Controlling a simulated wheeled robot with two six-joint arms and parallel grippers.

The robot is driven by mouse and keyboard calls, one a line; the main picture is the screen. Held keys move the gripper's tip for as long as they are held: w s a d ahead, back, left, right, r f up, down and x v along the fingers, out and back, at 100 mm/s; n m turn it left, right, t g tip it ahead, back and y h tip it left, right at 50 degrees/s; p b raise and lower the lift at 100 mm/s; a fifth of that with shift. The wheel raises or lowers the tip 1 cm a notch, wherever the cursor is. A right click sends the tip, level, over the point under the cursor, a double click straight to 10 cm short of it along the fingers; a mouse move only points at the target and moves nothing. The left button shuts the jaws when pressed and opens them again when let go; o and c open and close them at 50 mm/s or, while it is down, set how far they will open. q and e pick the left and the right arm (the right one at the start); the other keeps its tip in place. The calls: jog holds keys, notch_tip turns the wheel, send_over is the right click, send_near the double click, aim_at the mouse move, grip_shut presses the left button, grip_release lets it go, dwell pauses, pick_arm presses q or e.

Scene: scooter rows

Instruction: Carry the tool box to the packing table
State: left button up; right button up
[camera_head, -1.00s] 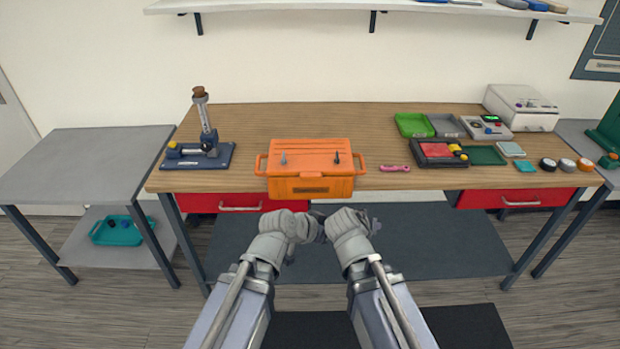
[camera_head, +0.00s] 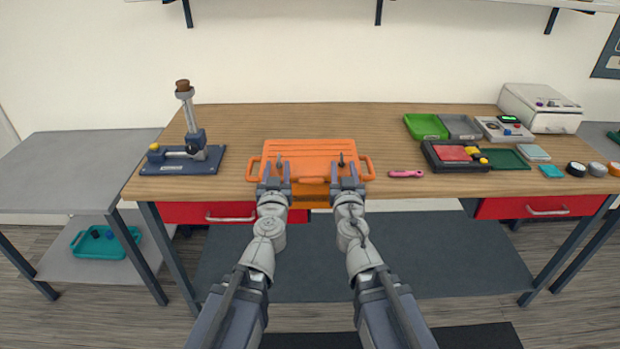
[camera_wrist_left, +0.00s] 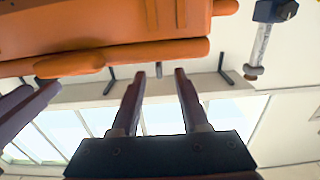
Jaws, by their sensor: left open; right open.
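The orange tool box (camera_head: 312,150) sits at the front edge of the wooden workbench (camera_head: 300,118), with a loop handle on its left and right sides. Two small grey pegs show at its lid. My left gripper (camera_head: 274,172) is open at the front left of the box, inward of its left handle. My right gripper (camera_head: 347,173) is open at the front right. Both hide part of the box front. In the left wrist view my left gripper's open fingers (camera_wrist_left: 159,76) have nothing between them, and the tool box (camera_wrist_left: 110,28) fills the upper left, apart from the fingertips.
A blue press stand (camera_head: 186,150) is left on the bench. A pink tool (camera_head: 406,174), green tray (camera_head: 426,126) and dark kit box (camera_head: 455,155) lie right of the box. A grey side table (camera_head: 75,165) stands at the left, its top clear. A shelf (camera_head: 470,4) hangs above.

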aim_at(279, 154)
pick_arm(q)
jog(key=shift+w+f, duration=0.1)
jog(key=shift+w, duration=0.05)
pick_arm(e)
jog(key=shift+w+f, duration=0.1)
jog(key=shift+w, duration=0.05)
pick_arm(q)
jog(key=shift+w, duration=3.9)
pick_arm(e)
jog(key=shift+w, duration=3.9)
pick_arm(q)
grip_shut()
pick_arm(e)
grip_shut()
